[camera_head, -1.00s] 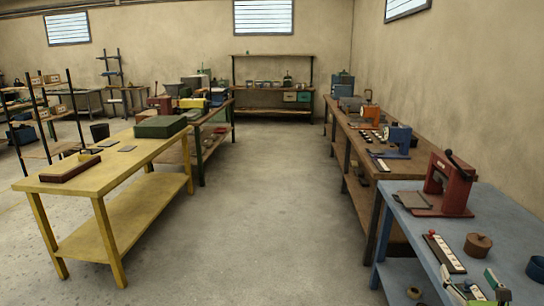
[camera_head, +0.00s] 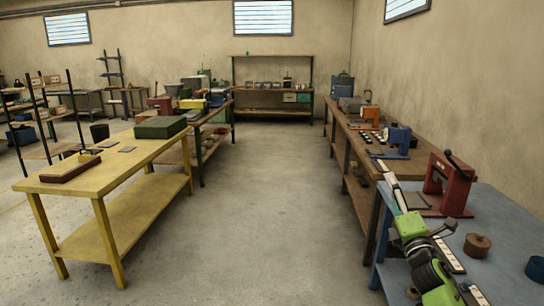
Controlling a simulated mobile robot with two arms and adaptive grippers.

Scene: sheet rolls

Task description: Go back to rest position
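One of my arms, green, black and white, reaches in from the bottom right over the blue bench (camera_head: 510,222). I take it to be my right arm. Its far end, which I take as the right gripper (camera_head: 391,197), is a narrow pale part beyond a green section. It lies in front of the grey plate beside the red press (camera_head: 448,184). I cannot make out separate fingers or anything held. My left gripper is not in view.
A brown lidded pot (camera_head: 477,245) and a dark blue cup (camera_head: 536,268) stand on the blue bench. A yellow table (camera_head: 112,174) at left carries a dark red box (camera_head: 68,172) and a green box (camera_head: 160,127). The floor between (camera_head: 270,200) is clear.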

